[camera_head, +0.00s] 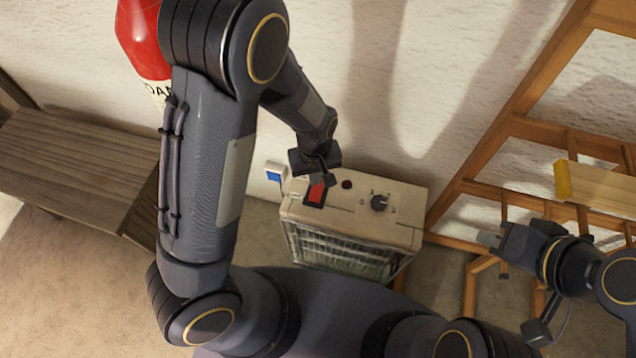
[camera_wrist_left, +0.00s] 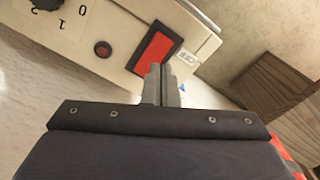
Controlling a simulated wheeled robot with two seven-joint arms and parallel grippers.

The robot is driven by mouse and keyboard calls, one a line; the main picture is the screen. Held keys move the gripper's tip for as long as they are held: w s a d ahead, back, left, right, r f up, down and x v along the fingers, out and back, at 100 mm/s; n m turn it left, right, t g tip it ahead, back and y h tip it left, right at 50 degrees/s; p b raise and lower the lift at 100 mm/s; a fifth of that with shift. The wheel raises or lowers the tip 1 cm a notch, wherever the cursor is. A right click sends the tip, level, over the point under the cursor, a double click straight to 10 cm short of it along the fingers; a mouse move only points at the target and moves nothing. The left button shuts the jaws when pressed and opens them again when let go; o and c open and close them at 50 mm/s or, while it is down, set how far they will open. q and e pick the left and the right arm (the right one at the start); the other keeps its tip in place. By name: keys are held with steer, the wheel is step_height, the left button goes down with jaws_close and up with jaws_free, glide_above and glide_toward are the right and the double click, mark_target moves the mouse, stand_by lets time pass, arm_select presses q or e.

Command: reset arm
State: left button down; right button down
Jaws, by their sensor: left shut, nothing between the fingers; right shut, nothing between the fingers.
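My left gripper (camera_head: 327,181) is shut and empty, just above the red switch (camera_head: 316,193) on top of a cream heater box (camera_head: 343,206). In the left wrist view its closed fingertips (camera_wrist_left: 161,84) are near the edge of the red switch (camera_wrist_left: 155,52); I cannot tell whether they touch it. My right gripper (camera_head: 489,240) is at the right, shut and empty, in front of the wooden rack and apart from the heater.
The heater also bears a dark knob (camera_head: 379,202) and a round dark red button (camera_head: 347,184). A wooden bench (camera_head: 80,170) stands left. A red cylinder (camera_head: 143,40) is at the upper left. A wooden rack (camera_head: 520,120) with a yellow-ended plank (camera_head: 600,185) stands right.

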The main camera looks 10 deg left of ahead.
stand_by(0.3)
arm_select(q)
steer(key=s+a+r+m+t+h+p, duration=0.1)
steer(key=s+a+r+t+p, duration=0.1)
steer(key=s+r, duration=0.3)
steer(key=s+a+r+m+t+h+p, duration=0.1)
steer(key=s+a+r, duration=0.3)
steer(key=r, duration=0.9)
steer(key=s+a+r+m+t+h+p, duration=0.1)
steer(key=s+a+r+m+t+p, duration=0.1)
steer(key=s+r, duration=0.5)
step_height(320, 180, up, 3)
steer(key=shift+s+a+f+t+h+p, duration=0.2)
steer(key=shift+a+t+h+p, duration=0.15)
steer(key=shift+a+p, duration=0.35)
steer(key=shift+d, duration=0.1)
